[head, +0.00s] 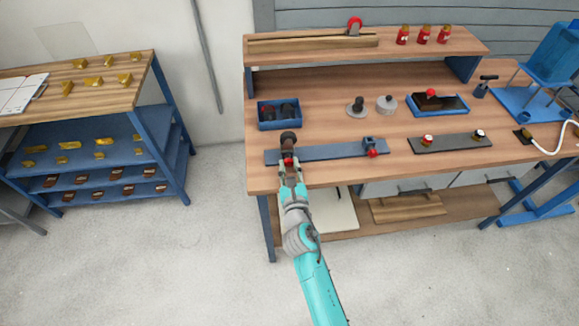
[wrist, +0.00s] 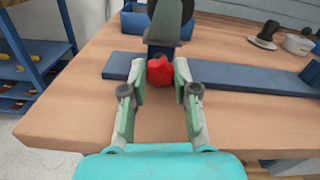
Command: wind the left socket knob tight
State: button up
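A red knob (wrist: 160,71) sits on the front of a dark socket clamp (head: 288,140) at the left end of a long blue bar on the bench. In the wrist view the dark clamp (wrist: 163,38) rises behind the knob. My gripper (head: 289,166) reaches in from the front edge of the bench. Its two green-grey fingertips (wrist: 160,75) stand on either side of the red knob and appear to press on it. A second clamp with a red knob (head: 372,152) is near the right end of the same bar. The knob's back side is hidden.
A blue bin (head: 279,123) with dark parts stands behind the clamp. A dark plate (head: 450,144) with two small knobs lies to the right. A raised shelf (head: 420,34) runs along the back. Bare wood lies in front of the bar (wrist: 230,82).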

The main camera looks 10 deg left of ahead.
grip_shut()
jog(key=shift+m, duration=0.3)
jog(key=m, duration=0.4)
jog(key=shift+m, duration=2.4)
jog(key=o, duration=1)
grip_release()
jog(key=shift+c, duration=0.2)
jog(key=shift+d, duration=0.1)
jog(key=shift+f, duration=0.1)
